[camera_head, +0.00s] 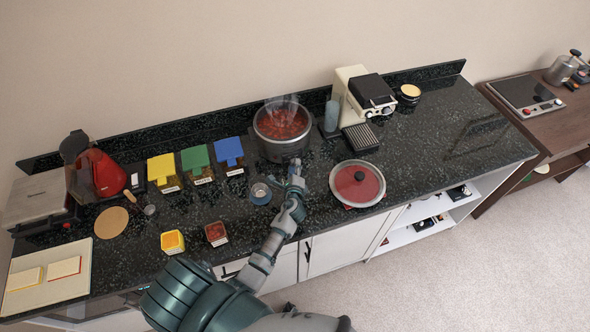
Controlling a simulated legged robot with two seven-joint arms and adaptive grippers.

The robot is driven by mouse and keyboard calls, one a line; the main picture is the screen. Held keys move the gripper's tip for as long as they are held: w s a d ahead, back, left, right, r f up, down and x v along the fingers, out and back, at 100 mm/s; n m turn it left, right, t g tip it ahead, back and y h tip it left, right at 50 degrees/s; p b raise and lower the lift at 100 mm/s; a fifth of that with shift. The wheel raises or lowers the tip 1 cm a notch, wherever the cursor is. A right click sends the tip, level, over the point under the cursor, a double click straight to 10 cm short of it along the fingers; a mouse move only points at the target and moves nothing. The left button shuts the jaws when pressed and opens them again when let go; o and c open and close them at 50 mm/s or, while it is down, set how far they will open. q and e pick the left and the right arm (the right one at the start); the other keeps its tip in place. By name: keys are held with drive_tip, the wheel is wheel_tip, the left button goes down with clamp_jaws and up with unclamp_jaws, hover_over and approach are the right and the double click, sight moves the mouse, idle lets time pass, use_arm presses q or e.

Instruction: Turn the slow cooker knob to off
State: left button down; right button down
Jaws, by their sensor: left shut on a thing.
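The slow cooker (268,152) stands at the back of the dark countertop, uncovered, with red food (283,123) and steam in it. My left arm reaches up from the bottom of the view. My left gripper (296,169) is at the cooker's front right, against its lower front. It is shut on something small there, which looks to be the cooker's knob. The knob itself is hidden behind the fingers, so its setting cannot be read. My right gripper is out of view.
A round red-centred lid (345,196) lies just right of my left gripper. A small glass jar (261,193) stands close on its left. Yellow, green and blue boxes (229,151) line the back left. A cream coffee machine (349,92) stands right of the cooker. The counter's right end is clear.

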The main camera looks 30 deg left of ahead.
use_arm(q)
drive_tip(key=c, duration=1)
unclamp_jaws()
drive_tip(key=shift+w+a+r, duration=0.1)
drive_tip(key=shift+a+r, duration=0.1)
drive_tip(key=shift+r, duration=0.05)
drive_tip(key=shift+o, duration=1.2)
drive_tip(key=shift+f, duration=0.2)
drive_tip(key=v, duration=1.2)
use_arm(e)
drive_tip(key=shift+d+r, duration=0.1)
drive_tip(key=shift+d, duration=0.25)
